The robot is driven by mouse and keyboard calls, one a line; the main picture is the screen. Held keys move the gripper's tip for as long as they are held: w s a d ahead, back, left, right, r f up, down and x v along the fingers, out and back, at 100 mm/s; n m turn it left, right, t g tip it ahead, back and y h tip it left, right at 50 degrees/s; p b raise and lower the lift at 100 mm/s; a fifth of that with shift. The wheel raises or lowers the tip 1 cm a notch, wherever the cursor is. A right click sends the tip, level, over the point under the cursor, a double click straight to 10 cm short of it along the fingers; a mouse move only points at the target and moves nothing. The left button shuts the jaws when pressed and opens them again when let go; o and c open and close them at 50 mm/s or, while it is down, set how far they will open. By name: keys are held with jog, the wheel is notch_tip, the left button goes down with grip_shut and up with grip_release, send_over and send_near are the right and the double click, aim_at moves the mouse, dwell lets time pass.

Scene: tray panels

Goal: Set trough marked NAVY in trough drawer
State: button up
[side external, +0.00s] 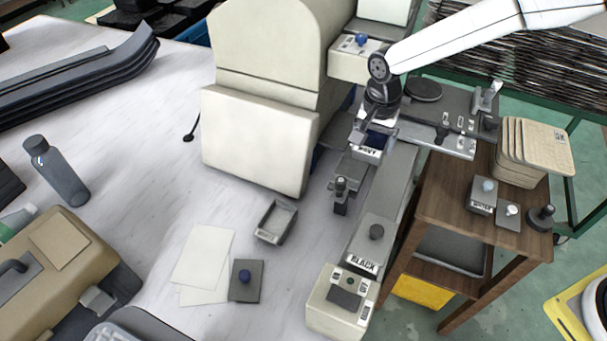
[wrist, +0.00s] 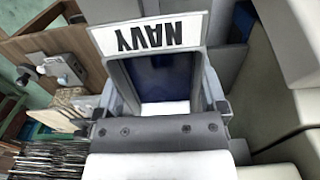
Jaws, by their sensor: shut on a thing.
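The trough marked NAVY (side external: 368,150) is a small grey open box with a white label and dark blue inside. My gripper (side external: 377,127) is shut on it and holds it near the grey rail of the machine. In the wrist view the trough (wrist: 118,78) sits between the fingers of my gripper (wrist: 160,105), its NAVY label (wrist: 150,37) upside down. I cannot tell whether its underside touches anything. Which part is the trough drawer is unclear; a beige drawer-like box with a dark recess (side external: 343,298) stands at the front end of the grey rail.
A grey block marked BLACK (side external: 366,262) with a dark knob lies along the rail. An empty grey tray (side external: 275,222) and a knobbed plate (side external: 245,282) lie on the white table. The large beige machine (side external: 255,140) stands left of my gripper; a wooden stand (side external: 450,205) is at right.

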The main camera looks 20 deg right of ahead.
send_over(354, 164)
jog(key=shift+s+f, duration=0.15)
jog(key=shift+f, duration=0.95)
jog(key=shift+s+f, duration=0.15)
jog(key=shift+f, duration=0.95)
jog(key=shift+w+a+f, duration=0.1)
jog(key=shift+w+f, duration=0.2)
jog(key=shift+f, duration=1.5)
jog(key=shift+f, duration=0.2)
jog(key=o, duration=1.2)
jog(key=shift+r, duration=0.15)
notch_tip(354, 164, up, 12)
jog(key=shift+s, duration=0.1)
